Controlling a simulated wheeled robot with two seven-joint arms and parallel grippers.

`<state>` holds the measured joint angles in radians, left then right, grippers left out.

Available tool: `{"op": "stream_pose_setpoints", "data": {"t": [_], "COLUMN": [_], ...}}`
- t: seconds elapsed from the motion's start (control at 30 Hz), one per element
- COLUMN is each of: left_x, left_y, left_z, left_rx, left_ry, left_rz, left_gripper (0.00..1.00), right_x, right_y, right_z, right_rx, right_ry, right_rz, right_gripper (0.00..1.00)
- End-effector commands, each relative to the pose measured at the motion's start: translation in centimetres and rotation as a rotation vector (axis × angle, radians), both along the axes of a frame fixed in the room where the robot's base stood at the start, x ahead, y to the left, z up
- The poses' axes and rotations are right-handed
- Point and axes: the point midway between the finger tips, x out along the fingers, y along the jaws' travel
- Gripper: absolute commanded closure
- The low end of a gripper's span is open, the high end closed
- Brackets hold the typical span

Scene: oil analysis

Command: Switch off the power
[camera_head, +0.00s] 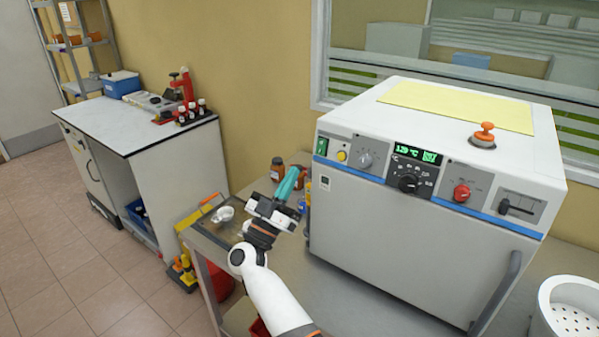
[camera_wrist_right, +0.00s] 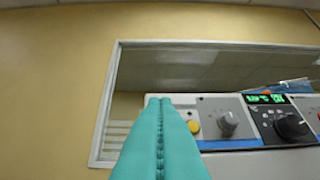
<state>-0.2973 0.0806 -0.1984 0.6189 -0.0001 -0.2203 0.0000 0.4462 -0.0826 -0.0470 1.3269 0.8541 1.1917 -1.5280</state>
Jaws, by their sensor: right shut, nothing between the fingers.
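The white oven-like machine (camera_head: 390,240) stands on the metal bench, with a control panel along its upper front. A green power switch (camera_head: 322,144) is at the panel's left end, beside a yellow button (camera_head: 341,155). The green display (camera_head: 416,153) is lit. My right gripper (camera_head: 299,171) is just left of the machine's front left edge, below the switch, apart from it. Its teal fingers are shut and empty. In the right wrist view the fingers (camera_wrist_right: 159,102) point at the panel's left end and the switch cannot be seen; the yellow button (camera_wrist_right: 194,126) shows right of them.
Grey, black and red knobs (camera_head: 461,192) and a slider (camera_head: 517,205) line the panel. An orange mushroom button (camera_head: 484,132) sits on top. Brown bottles (camera_head: 277,168) and a small white dish (camera_head: 223,214) are near my right arm. A white perforated container (camera_head: 572,315) stands at right.

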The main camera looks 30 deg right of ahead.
Motion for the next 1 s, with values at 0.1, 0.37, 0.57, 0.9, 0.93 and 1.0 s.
{"op": "stream_pose_setpoints", "data": {"t": [0.1,0.37,0.57,0.9,0.93,1.0], "left_x": [0.5,-0.1,-0.1,-0.2,-0.2,-0.2], "left_y": [-1.1,-0.3,-0.2,-0.1,-0.1,-0.1], "left_z": [-0.9,-1.2,-1.2,-1.3,-1.3,-1.5], "left_rx": [-0.014,-0.004,-0.003,-0.002,-0.002,-0.002], "left_ry": [-0.008,0.000,0.001,0.001,0.001,0.001], "left_rz": [0.002,-0.002,-0.002,-0.001,-0.001,-0.001], "left_gripper": [0.64,0.64,0.64,0.64,0.64,0.64], "right_x": [-0.6,-1.0,-1.0,-0.5,-0.1,0.9], "right_y": [1.5,2.4,2.4,2.8,3.1,4.2], "right_z": [-1.0,-1.2,-1.2,-2.6,-3.5,-6.4], "right_rx": [0.003,0.001,0.000,-0.021,-0.034,-0.066], "right_ry": [-0.001,-0.001,0.000,0.029,0.047,0.110], "right_rz": [0.002,0.000,0.000,0.043,0.071,0.167], "right_gripper": [1.00,1.00,1.00,1.00,1.00,1.00]}}
